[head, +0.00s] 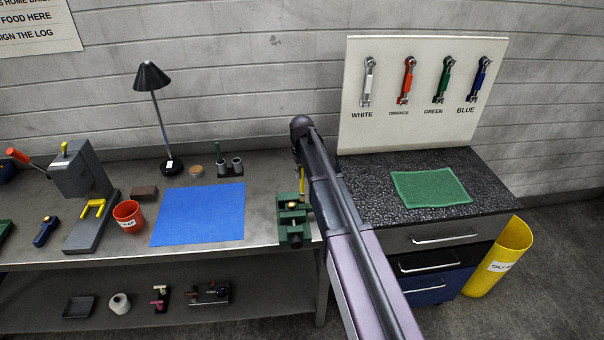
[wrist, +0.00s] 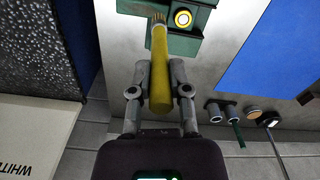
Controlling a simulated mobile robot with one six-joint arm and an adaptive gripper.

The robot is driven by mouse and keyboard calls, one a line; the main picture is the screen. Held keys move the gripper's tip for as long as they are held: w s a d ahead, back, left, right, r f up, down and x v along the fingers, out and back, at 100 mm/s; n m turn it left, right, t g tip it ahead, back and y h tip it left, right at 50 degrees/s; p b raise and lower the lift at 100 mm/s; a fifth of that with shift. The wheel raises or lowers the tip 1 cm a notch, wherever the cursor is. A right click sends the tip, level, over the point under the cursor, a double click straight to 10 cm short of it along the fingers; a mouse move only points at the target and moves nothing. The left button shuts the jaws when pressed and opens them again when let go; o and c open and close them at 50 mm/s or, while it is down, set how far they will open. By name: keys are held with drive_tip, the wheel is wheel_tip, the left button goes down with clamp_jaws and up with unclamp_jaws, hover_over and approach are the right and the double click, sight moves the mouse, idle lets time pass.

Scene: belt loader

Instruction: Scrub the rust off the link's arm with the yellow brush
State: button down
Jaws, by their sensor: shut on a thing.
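My gripper (wrist: 157,72) is shut on the yellow brush (wrist: 160,52), gripping its handle. The brush's tan bristle end points toward the green vise (wrist: 190,42), beside a bright brass-coloured ring (wrist: 182,18) there. I cannot tell whether the bristles touch anything. In the head view the vise (head: 293,232) stands at the bench's right front edge, and a thin bit of the yellow brush (head: 302,186) shows above it. My arm hides most of the gripper there. The link's arm and any rust on it cannot be made out.
A blue mat (head: 200,214) lies left of the vise. Right are a dark-topped cabinet with a green mat (head: 430,187) and a board of coloured links (head: 422,85).

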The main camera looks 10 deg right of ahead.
drive_tip(key=shift+r+p, duration=1.15)
drive_tip(key=shift+r, duration=0.3)
drive_tip(key=shift+r+p, duration=1.5)
drive_tip(key=shift+p, duration=0.05)
drive_tip(key=shift+d, duration=0.1)
drive_tip(key=d, duration=0.4)
drive_tip(key=d+f+b, duration=0.1)
drive_tip(key=d, duration=0.1)
drive_tip(key=shift+a, duration=0.1)
